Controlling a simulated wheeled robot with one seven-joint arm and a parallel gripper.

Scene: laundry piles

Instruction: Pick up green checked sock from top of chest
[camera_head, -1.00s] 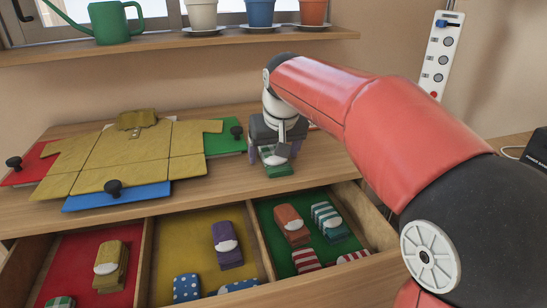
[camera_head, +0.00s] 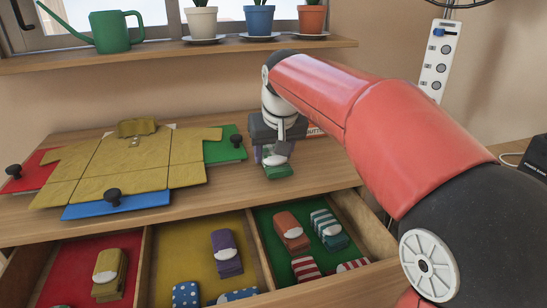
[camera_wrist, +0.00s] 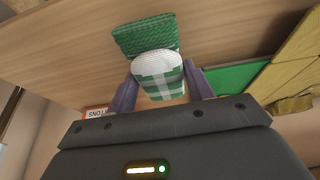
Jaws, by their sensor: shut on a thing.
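The green checked sock (camera_head: 277,168), folded with a white part, is at the front right of the chest top (camera_head: 305,180). In the wrist view the sock (camera_wrist: 148,38) lies between the two purple fingers. My gripper (camera_head: 273,156) is shut on it, one finger at each side. The gripper body and fingers hide part of the sock in the head view. I cannot tell whether the sock touches the wood.
A mustard shirt (camera_head: 130,160) lies on a folding board with red, blue and green panels, left of my gripper. Below, an open drawer has red, yellow and green compartments holding folded socks, including a purple one (camera_head: 226,252). A shelf with pots (camera_head: 260,20) and a watering can (camera_head: 110,32) is behind.

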